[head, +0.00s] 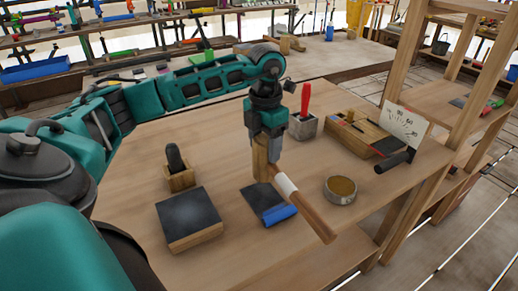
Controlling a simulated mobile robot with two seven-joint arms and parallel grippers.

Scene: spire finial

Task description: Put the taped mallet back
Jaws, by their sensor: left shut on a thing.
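The taped mallet has a wooden head (261,162) and a long brown handle (312,217) with a white tape band (286,186) near the head. My left gripper (266,140) is shut on the mallet at its head and holds it over the workbench (235,255). The handle slants down to the right, toward the bench's front edge. I cannot tell how far the mallet is above the bench. The gripper's fingertips are partly hidden by the head. My right gripper is not in view.
A dark-topped block (188,218), a wooden holder (180,180) with a black tool, a dark cloth with a blue roll (279,215) and a metal bowl (340,190) surround the mallet. Behind are a grey block (303,127) with a red handle, a wooden tray (350,138) and a card (403,127).

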